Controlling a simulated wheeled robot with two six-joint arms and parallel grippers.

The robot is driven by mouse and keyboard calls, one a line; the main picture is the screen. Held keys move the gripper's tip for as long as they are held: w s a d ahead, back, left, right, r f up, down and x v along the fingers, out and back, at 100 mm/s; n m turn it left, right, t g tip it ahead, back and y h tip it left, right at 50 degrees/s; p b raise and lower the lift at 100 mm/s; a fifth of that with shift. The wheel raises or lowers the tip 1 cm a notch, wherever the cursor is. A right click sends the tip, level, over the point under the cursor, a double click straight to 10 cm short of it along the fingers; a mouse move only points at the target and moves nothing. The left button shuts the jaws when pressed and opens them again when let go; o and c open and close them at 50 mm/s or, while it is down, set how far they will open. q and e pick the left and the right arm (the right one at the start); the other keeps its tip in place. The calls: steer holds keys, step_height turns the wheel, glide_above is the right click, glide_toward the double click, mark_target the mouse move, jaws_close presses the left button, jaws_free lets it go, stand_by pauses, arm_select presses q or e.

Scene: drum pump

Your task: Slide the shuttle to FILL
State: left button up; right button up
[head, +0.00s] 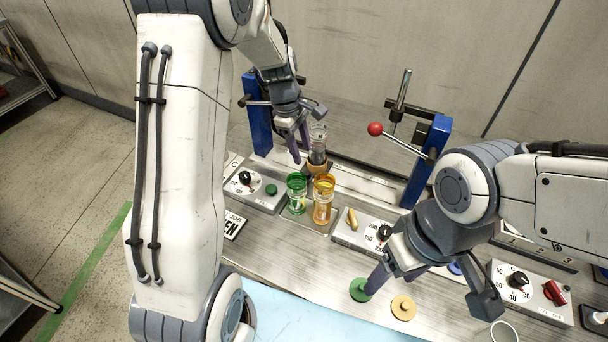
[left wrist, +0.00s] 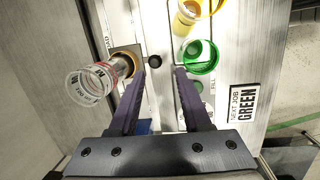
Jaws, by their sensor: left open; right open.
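A clear glass cylinder (head: 318,140) stands upright in a tan ring holder (head: 317,169) at the back of the bench, which looks like the shuttle. In the left wrist view the cylinder (left wrist: 92,82) and its holder (left wrist: 126,60) lie left of my fingers. My left gripper (head: 298,152) is open and empty, just left of the cylinder in the head view. In the left wrist view a small dark round knob (left wrist: 155,60) shows between its fingertips (left wrist: 160,72). Small lettering, apparently FILL, is near the green cup. My right gripper (head: 430,300) is open above the front of the bench.
A green cup (head: 297,194) and an orange cup (head: 323,199) stand close in front of the holder. Blue posts (head: 258,120) and a red-balled lever (head: 376,129) flank the back. Dial boxes (head: 256,185) line the bench. Green and tan discs (head: 403,308) lie near the front.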

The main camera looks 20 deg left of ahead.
mark_target(305, 173)
arm_select(q)
steer(key=f+n+b, duration=0.1)
steer(key=f+n, duration=0.2)
steer(key=w+f+n+t+h+b, duration=0.1)
steer(key=f+n, duration=0.2)
steer(key=f, duration=0.1)
steer(key=w+f+n+t+b, duration=0.1)
steer(key=f+n, duration=0.2)
steer(key=shift+f+n+h+b, duration=0.3)
steer(key=shift+f+b, duration=0.05)
steer(key=shift+b, duration=0.05)
arm_select(e)
step_height(305, 173, down, 5)
steer(key=shift+f, duration=0.15)
arm_select(q)
jaws_close()
stand_by(0.9)
